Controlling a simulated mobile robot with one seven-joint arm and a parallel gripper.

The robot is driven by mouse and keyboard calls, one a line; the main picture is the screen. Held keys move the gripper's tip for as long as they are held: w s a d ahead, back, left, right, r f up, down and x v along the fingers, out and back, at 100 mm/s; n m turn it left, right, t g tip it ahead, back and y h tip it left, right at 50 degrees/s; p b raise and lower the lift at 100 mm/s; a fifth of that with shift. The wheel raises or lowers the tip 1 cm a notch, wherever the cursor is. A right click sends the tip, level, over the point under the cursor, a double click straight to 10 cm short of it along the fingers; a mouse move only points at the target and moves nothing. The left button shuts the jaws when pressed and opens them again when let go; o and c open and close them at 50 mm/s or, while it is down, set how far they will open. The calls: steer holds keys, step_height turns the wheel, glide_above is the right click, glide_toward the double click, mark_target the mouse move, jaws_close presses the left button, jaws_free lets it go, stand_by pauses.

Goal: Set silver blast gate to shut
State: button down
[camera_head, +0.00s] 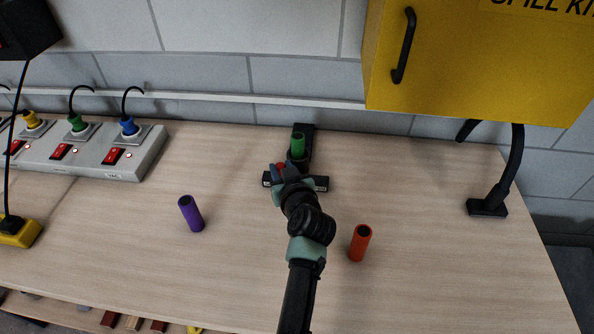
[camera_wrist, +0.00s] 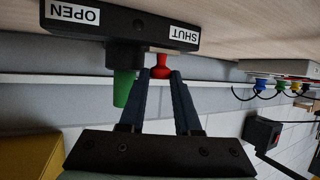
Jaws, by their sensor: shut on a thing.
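A dark blast gate (camera_head: 313,184) stands at the back middle of the table, with a green pipe (camera_head: 298,143) upright at it. No silver colour shows on it. In the wrist view, upside down, its dark body (camera_wrist: 125,27) bears an OPEN label (camera_wrist: 73,12) at the left and a SHUT label (camera_wrist: 183,37) at the right. Its red knob (camera_wrist: 160,60) stands nearer the SHUT label. My gripper (camera_wrist: 161,73) is shut on the red knob, one finger on each side. In the head view, my gripper (camera_head: 283,170) partly hides the gate.
A purple tube (camera_head: 191,214) stands left of my arm and an orange tube (camera_head: 360,243) right of it. A grey socket strip (camera_head: 125,165) lies at the back left. A yellow cabinet (camera_head: 470,75) hangs above the back right. A black lamp-like stand (camera_head: 487,206) is at the right.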

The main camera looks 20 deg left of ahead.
steer(key=shift+s+a, duration=0.1)
steer(key=shift+a, duration=0.15)
steer(key=c, duration=0.6)
jaws_free()
steer(key=shift+d, duration=0.1)
steer(key=shift+s+d+r, duration=0.2)
steer(key=shift+s+d, duration=0.05)
steer(key=shift+s, duration=0.05)
steer(key=v, duration=1.2)
steer(key=shift+r, duration=0.1)
